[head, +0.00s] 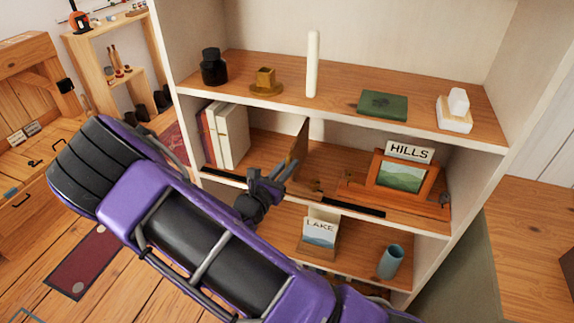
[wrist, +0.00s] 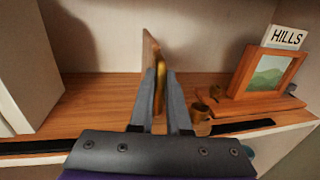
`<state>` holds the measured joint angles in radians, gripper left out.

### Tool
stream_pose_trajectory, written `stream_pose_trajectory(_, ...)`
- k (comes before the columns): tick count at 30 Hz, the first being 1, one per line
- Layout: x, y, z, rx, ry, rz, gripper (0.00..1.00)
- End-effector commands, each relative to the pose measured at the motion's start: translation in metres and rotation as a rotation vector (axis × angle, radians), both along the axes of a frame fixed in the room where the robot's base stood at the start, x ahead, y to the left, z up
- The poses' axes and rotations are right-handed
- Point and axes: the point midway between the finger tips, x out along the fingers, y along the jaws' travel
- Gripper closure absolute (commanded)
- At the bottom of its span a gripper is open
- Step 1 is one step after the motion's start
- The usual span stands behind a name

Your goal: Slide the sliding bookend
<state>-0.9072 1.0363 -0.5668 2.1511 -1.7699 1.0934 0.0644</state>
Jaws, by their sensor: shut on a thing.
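The sliding bookend (head: 299,143) is an upright wooden panel on the middle shelf, to the right of the books and apart from them. In the wrist view the bookend (wrist: 149,46) stands just beyond my fingers, with a brass-coloured upright piece at its near edge. My gripper (head: 292,170) reaches in from the front of the shelf. In the wrist view my gripper (wrist: 162,78) has its two grey fingers on either side of that brass piece, shut on it. The lower part of the bookend is partly hidden by the fingers.
Several books (head: 232,136) stand at the shelf's left end. A framed picture (head: 400,176) with a "HILLS" card (head: 410,152) stands to the right, with a small brass cup (wrist: 216,92) beside it. Black strips (wrist: 245,126) run along the shelf's front edge. Bare shelf lies between books and bookend.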

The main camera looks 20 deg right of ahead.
Motion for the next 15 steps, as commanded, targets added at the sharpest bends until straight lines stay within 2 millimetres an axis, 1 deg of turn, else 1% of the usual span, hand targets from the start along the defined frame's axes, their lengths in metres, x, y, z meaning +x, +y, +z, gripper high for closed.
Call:
stream_pose_trajectory(4,-0.0006,0.0006,-0.0013,0.000,0.003,0.001,1.00)
stream_pose_trajectory(5,-0.0006,0.0006,-0.0013,0.001,0.004,0.001,0.83)
stream_pose_trajectory(6,-0.0006,0.0006,-0.0012,0.000,0.003,0.001,0.76)
stream_pose_trajectory(7,-0.0005,0.0006,-0.0011,0.000,0.003,0.001,0.73)
stream_pose_trajectory(15,-0.0003,0.0007,-0.0004,0.000,0.001,0.001,0.73)
